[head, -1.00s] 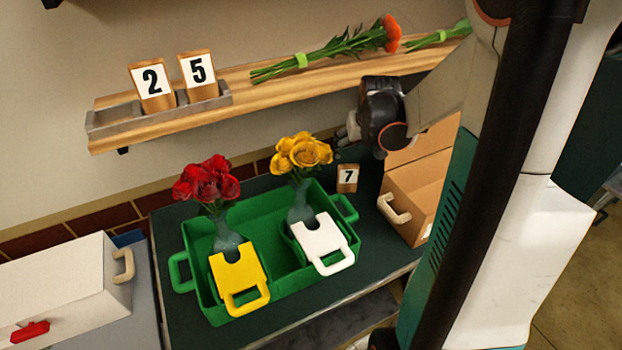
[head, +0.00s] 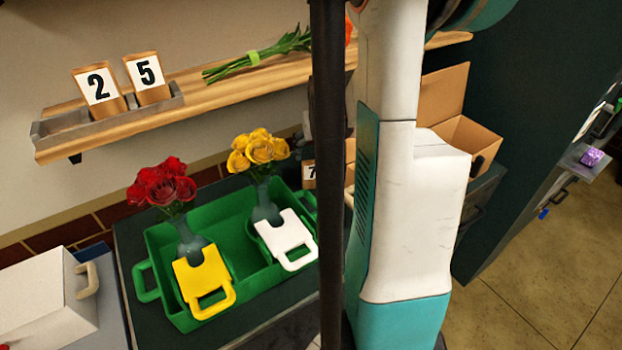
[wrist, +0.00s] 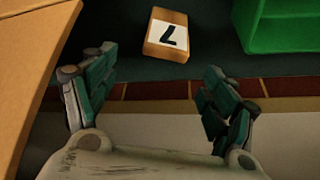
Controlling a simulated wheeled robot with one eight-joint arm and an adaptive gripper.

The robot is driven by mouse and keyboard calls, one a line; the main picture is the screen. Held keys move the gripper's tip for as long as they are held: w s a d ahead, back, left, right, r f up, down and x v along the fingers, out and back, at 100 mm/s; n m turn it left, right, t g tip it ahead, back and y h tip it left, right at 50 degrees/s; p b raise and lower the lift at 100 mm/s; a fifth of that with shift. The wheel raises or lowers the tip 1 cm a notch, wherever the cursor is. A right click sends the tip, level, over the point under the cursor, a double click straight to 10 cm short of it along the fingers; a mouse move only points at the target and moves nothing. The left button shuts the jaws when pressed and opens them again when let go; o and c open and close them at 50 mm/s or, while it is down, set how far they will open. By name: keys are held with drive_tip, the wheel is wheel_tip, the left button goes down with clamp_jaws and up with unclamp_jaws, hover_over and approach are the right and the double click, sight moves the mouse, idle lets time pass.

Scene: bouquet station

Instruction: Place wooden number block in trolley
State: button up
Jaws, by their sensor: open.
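The wooden number block (head: 308,174) marked 7 stands on the dark green counter (head: 145,320), partly hidden by my black column in the head view. In the wrist view the block (wrist: 166,33) lies beyond my fingertips, apart from them and roughly between them. My gripper (wrist: 152,85) is open and empty. In the head view my gripper is almost wholly hidden behind my column. Blocks marked 2 (head: 99,86) and 5 (head: 146,72) stand in a grey holder on the wall shelf. I cannot tell surely which thing is the trolley.
A green tray (head: 160,264) with red and yellow flowers in vases stands left of the block. An open cardboard box (head: 468,140) is at the right. A grey surface (head: 584,160) with a purple item is at far right. Bare floor (head: 530,270) shows at lower right.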

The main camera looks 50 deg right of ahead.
sight(312, 161)
drive_tip(key=x, duration=0.2)
drive_tip(key=shift+w+d+f+b, duration=0.1)
drive_tip(key=shift+f+b, duration=0.2)
drive_tip(key=shift+f, duration=0.05)
drive_tip(key=x, duration=0.1)
drive_tip(key=b+x, duration=0.1)
drive_tip(key=x, duration=0.1)
drive_tip(key=b+x, duration=0.1)
drive_tip(key=shift+w+a+f, duration=0.2)
drive_tip(key=shift+a+f, duration=0.05)
drive_tip(key=shift+a, duration=0.1)
drive_tip(key=shift+w+d+f+b, duration=0.15)
drive_tip(key=shift+f+b, duration=0.2)
drive_tip(key=shift+f, duration=0.05)
drive_tip(key=shift+r, duration=0.1)
drive_tip(key=shift+c, duration=0.5)
drive_tip(key=c, duration=1.3)
drive_tip(key=shift+c, duration=0.2)
wheel_tip(312, 161, up, 10)
drive_tip(key=p, duration=0.4)
